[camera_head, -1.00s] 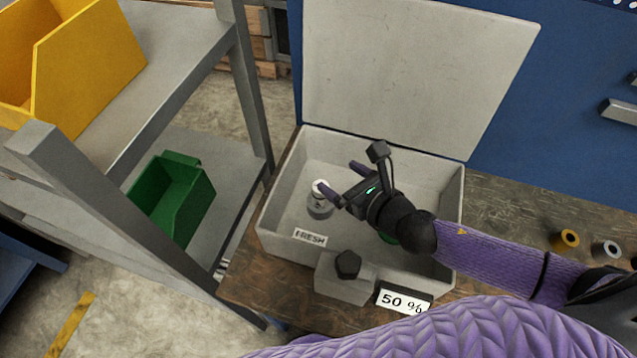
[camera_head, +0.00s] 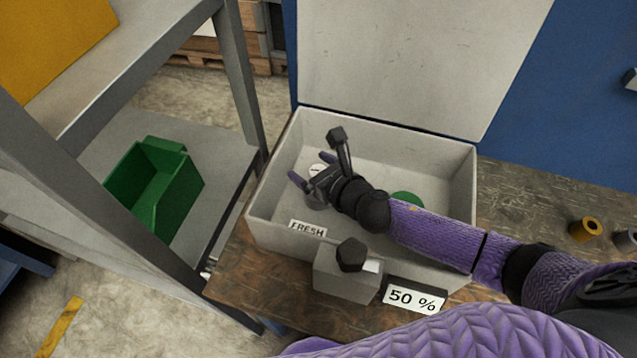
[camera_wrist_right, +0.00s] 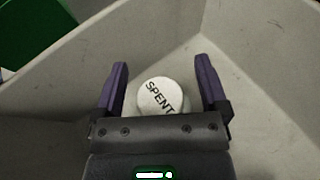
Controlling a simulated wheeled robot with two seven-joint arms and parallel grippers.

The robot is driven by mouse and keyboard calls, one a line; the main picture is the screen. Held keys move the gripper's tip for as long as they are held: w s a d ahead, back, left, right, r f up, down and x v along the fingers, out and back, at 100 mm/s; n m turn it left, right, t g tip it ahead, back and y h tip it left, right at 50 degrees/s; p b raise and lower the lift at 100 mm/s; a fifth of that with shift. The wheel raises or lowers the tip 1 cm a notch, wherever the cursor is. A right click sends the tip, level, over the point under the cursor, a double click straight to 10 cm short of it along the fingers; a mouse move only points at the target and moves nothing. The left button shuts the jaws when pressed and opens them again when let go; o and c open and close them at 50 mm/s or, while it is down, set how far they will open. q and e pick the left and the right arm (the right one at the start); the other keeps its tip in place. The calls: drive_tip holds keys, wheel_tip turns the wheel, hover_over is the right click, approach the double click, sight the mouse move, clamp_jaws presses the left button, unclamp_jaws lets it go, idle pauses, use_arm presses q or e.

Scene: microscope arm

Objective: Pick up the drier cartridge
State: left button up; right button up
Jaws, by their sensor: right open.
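The drier cartridge is a small cylinder with a round white cap (camera_wrist_right: 157,95) that reads SPENT in the right wrist view. It stands in the left part of the open pale grey box (camera_head: 458,200), and my gripper hides most of it in the head view. My right gripper (camera_head: 310,168) is open inside the box, over the cartridge. In the right wrist view its two purple fingers (camera_wrist_right: 161,66) are spread on either side of the cap, with gaps between. My left gripper is not in view.
The box walls rise around the gripper, with a raised lid (camera_head: 415,60) behind. A green round object (camera_head: 406,198) lies inside the box. The FRESH label (camera_head: 307,229) and a 50 % label (camera_head: 414,300) are in front. A green bin (camera_head: 155,185) sits on the left shelf.

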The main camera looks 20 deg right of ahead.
clamp_jaws()
drive_tip(key=shift+r, duration=0.1)
